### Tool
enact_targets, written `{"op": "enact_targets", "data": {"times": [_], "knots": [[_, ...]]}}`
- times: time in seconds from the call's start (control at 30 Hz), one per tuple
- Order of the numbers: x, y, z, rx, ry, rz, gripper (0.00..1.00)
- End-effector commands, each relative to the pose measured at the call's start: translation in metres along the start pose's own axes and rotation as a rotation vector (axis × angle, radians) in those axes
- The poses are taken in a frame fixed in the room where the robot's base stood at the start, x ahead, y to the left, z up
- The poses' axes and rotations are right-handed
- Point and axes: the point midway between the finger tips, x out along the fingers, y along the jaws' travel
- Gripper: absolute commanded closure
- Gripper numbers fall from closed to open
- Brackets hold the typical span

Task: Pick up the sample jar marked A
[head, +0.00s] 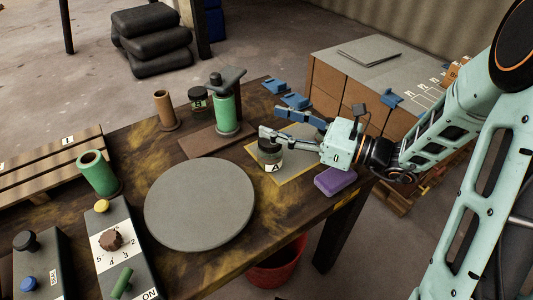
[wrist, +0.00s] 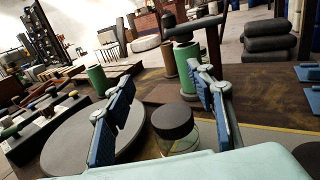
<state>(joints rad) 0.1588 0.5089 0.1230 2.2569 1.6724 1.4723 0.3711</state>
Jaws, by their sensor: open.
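The sample jar marked A (head: 270,158) has a dark lid and a white label. It stands upright on a yellow-edged mat (head: 287,180) near the table's right end. In the wrist view the jar (wrist: 174,126) stands between the fingers, with a clear body below its dark lid. My gripper (head: 268,124) is open and reaches in from the right. Its fingers lie on either side of the jar, and I cannot tell whether either touches it.
A green cylinder in a press (head: 226,108) and a brown tube (head: 165,110) stand behind the jar. A round grey plate (head: 200,204) lies to its left. A purple block (head: 336,180) lies beside the mat, near the table edge. A red bucket (head: 276,268) is below.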

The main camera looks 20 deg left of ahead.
Motion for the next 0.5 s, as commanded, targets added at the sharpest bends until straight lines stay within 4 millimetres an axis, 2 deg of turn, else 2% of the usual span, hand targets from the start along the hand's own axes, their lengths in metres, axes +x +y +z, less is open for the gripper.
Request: {"op": "enact_targets", "data": {"times": [0.03,0.1,0.3,0.4,0.5], "knots": [[0.000,0.000,-0.016,0.004,0.002,0.001,0.50],[0.000,0.001,-0.032,0.004,0.003,0.002,0.50],[0.000,0.000,-0.072,0.002,0.003,0.002,0.50],[0.017,0.001,-0.066,-0.004,0.004,0.005,0.50],[0.024,0.001,-0.065,-0.003,0.005,0.004,0.50]]}}
